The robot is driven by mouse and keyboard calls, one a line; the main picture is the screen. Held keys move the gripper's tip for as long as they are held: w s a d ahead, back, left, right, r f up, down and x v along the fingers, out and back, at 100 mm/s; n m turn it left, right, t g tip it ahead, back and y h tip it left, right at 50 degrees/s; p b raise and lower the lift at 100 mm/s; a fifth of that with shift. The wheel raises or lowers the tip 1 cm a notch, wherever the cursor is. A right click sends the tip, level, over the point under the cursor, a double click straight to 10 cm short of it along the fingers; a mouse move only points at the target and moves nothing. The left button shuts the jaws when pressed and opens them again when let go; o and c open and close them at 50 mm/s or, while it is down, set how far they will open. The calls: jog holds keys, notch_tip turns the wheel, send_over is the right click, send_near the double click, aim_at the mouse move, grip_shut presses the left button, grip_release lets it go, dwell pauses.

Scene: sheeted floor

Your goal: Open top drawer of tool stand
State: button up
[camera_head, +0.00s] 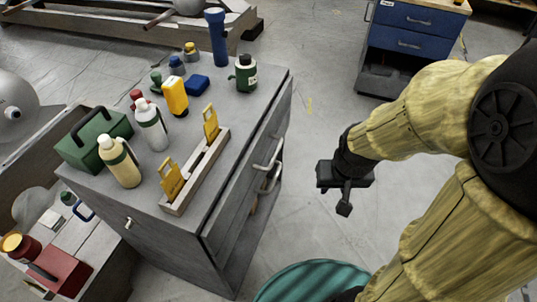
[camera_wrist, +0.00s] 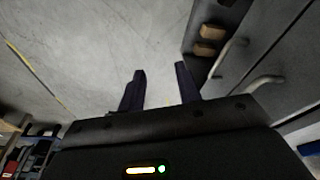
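The grey tool stand (camera_head: 225,215) stands at the left centre of the head view, its drawer side facing right. The top drawer's bar handle (camera_head: 268,157) is near its upper edge, with a second handle (camera_head: 270,180) just below. In the wrist view the top handle (camera_wrist: 262,83) and lower handle (camera_wrist: 228,54) lie to the right of my fingers. The drawers look shut. My gripper (camera_head: 340,195) hangs in the air to the right of the stand, apart from the handles. In the wrist view my gripper (camera_wrist: 161,82) has its two fingers apart with nothing between them.
Bottles, a green toolbox (camera_head: 95,138), a wooden tray (camera_head: 197,175) and a flashlight (camera_head: 217,38) stand on top. Wooden blocks (camera_wrist: 208,40) sit in an open lower shelf. A green round container (camera_head: 312,282) is at the bottom. Clear floor lies around my gripper; a blue-drawer cabinet (camera_head: 412,32) stands behind.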

jog(key=w+d+g+y, duration=0.3)
jog(key=w+y, duration=1)
jog(key=y, duration=0.3)
jog(key=shift+w+d+f, duration=0.25)
jog(key=shift+w+f, duration=0.05)
jog(key=shift+w, duration=0.1)
